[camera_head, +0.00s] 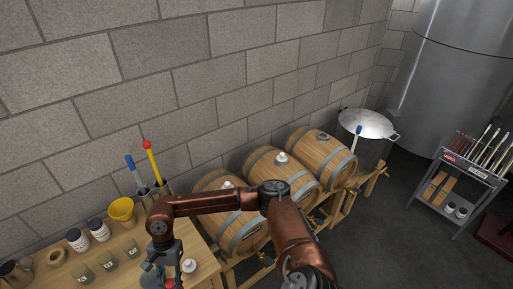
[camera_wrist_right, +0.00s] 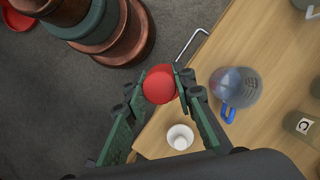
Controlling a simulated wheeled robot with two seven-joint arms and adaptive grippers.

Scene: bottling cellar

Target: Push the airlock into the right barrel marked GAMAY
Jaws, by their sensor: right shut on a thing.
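My right gripper (camera_head: 163,262) hangs over the table's front part in the head view. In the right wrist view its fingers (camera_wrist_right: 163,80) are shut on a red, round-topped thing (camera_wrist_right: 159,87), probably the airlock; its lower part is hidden. Three wooden barrels lie in a row along the wall. The right barrel (camera_head: 335,163) has a dark spot on top that looks like an open bung hole (camera_head: 322,137). The middle barrel (camera_head: 262,165) has a white piece on top, and so does the left barrel (camera_head: 205,183), partly hidden by my arm. No marking is readable. My left gripper is not in view.
A white cup-like piece (camera_wrist_right: 180,137) and a clear jug with a blue handle (camera_wrist_right: 236,87) stand on the wooden table (camera_wrist_right: 262,135) close to my gripper. Jars and a yellow bucket (camera_head: 122,210) stand at the back. A steel tank (camera_head: 455,75) and tool cart (camera_head: 466,181) are right.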

